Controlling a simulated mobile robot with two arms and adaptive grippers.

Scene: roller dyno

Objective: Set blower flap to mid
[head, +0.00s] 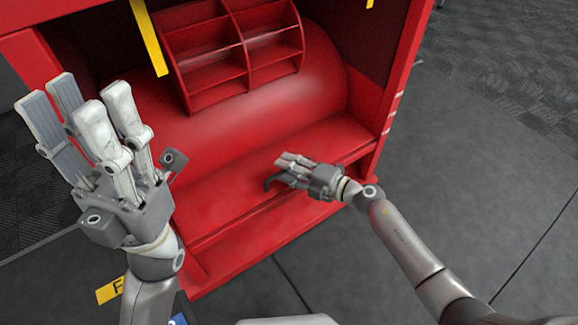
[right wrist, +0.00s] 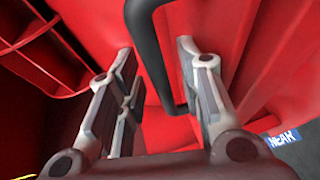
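A red blower housing (head: 230,115) fills the middle of the head view, with a red divided vent grille (head: 238,48) on its rounded drum. A dark bent handle (head: 272,183) shows at the front ledge, and it also shows in the right wrist view (right wrist: 145,45). I cannot tell whether this handle is the flap's lever. My right gripper (head: 287,163) is at the handle. In the right wrist view its fingers (right wrist: 155,75) are apart, with the handle between them and no clear grip on it. My left gripper (head: 75,98) is raised at the left, open and empty.
The housing's red side wall (head: 398,85) stands right of the drum. A yellow strip (head: 149,37) hangs at the top. A yellow label (head: 110,289) is at lower left, and a blue "NEAR" label (right wrist: 284,138) shows in the right wrist view. Grey floor (head: 480,150) is clear at right.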

